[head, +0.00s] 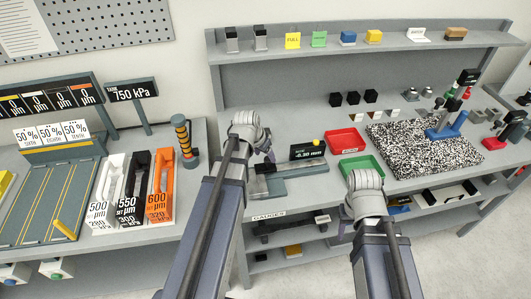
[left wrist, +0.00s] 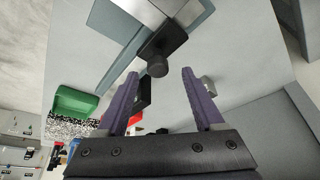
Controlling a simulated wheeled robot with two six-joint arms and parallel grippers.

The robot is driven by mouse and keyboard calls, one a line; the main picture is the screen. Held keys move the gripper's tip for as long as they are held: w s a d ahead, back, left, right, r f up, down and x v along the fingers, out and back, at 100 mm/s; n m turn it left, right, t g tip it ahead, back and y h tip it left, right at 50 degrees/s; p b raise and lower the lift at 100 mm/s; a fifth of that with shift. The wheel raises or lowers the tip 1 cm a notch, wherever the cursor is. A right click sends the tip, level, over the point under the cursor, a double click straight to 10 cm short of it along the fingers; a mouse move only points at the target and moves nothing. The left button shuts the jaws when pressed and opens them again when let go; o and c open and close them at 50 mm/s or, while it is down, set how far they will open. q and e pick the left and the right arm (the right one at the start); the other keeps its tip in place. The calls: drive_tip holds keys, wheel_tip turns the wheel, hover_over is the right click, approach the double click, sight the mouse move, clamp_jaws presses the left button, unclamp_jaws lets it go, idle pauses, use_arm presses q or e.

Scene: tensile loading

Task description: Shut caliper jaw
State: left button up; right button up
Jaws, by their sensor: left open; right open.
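The caliper (head: 299,184) is a grey gauge on the bench, with a dark display (head: 308,151) reading about -0.30 mm and a yellow knob on top. In the left wrist view its grey bar (left wrist: 150,18) and a dark jaw block with a round black knob (left wrist: 157,68) show at the top. My left gripper (head: 267,153) is open beside the caliper's left end. Its purple fingers (left wrist: 160,90) stand apart in the left wrist view, with the knob just beyond and between the tips, apparently not gripped. My right gripper (head: 347,228) is open at the bench's front edge, mostly hidden by its wrist.
A red tray (head: 345,141) and a green tray (head: 362,168) stand right of the caliper. A speckled plate (head: 400,150) with a blue stand lies further right. Labelled coloured blocks (head: 160,187) stand on the left bench. A shelf (head: 285,215) lies below.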

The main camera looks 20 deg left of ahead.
use_arm(q)
drive_tip(key=p+v, duration=0.3)
drive_tip(key=v, duration=0.2)
drive_tip(key=shift+w, duration=0.1)
use_arm(e)
wheel_tip(320, 180, up, 4)
drive_tip(key=shift+r, duration=0.25)
use_arm(q)
drive_tip(key=shift+f, duration=0.1)
idle(0.4)
drive_tip(key=s+d+f+g+y+b, duration=0.1)
drive_tip(key=s+d+f+g+b, duration=0.1)
drive_tip(key=s+d, duration=0.5)
drive_tip(key=s+d+f+m+g+y+b, duration=0.1)
drive_tip(key=s+d+f+g+b, duration=0.2)
drive_tip(key=d, duration=1.2)
drive_tip(key=s+f+b, duration=0.1)
drive_tip(key=s+f, duration=0.2)
drive_tip(key=s, duration=0.2)
drive_tip(key=shift+s+m, duration=0.25)
drive_tip(key=shift+m, duration=0.05)
use_arm(e)
wheel_tip(320, 180, down, 6)
drive_tip(key=shift+f, duration=0.25)
idle(0.5)
